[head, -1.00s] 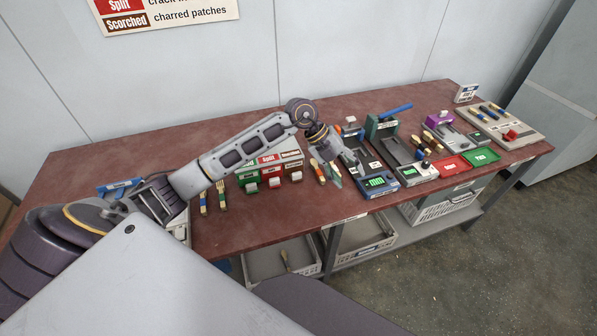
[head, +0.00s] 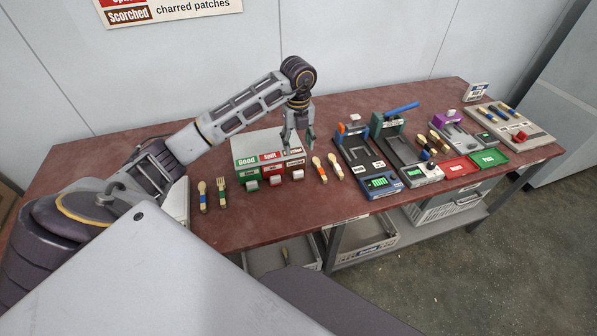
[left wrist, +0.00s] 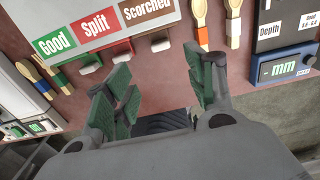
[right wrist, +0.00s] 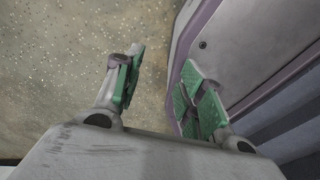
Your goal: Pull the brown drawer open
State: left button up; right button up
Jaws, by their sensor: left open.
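The drawer box (head: 243,142) stands on the table with Good, Split and Scorched labels; the brown drawer is the right one. Its brown Scorched label (left wrist: 147,9) shows in the left wrist view and is partly covered by my gripper in the head view. Its small pale handle (head: 298,175) sticks out at the front, and also shows in the left wrist view (left wrist: 160,44). My left gripper (head: 298,142) is open and empty, pointing down over the brown drawer's end of the box. My right gripper (right wrist: 164,66) is open and empty, over the floor beside a grey panel.
Two wooden spoons (head: 320,170) lie just right of the box, with a blue depth gauge (head: 381,184) beyond. A spoon and a fork (head: 222,193) lie to its left. The table's front strip (head: 270,220) is clear.

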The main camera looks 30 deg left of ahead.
pick_arm(q)
jog(key=shift+f, duration=0.1)
pick_arm(e)
jog(key=shift+w, duration=0.25)
pick_arm(q)
send_over(298, 171)
notch_tip(298, 171, down, 8)
jog(key=shift+r, duration=0.15)
notch_tip(298, 171, down, 4)
jog(key=shift+f+p, duration=0.15)
jog(key=shift+p, duration=0.2)
jog(key=shift+f, duration=0.85)
pick_arm(e)
jog(key=shift+s+a+r, duration=0.1)
jog(key=shift+a+r, duration=0.3)
pick_arm(q)
grip_shut()
pick_arm(e)
jog(key=shift+s, duration=0.7)
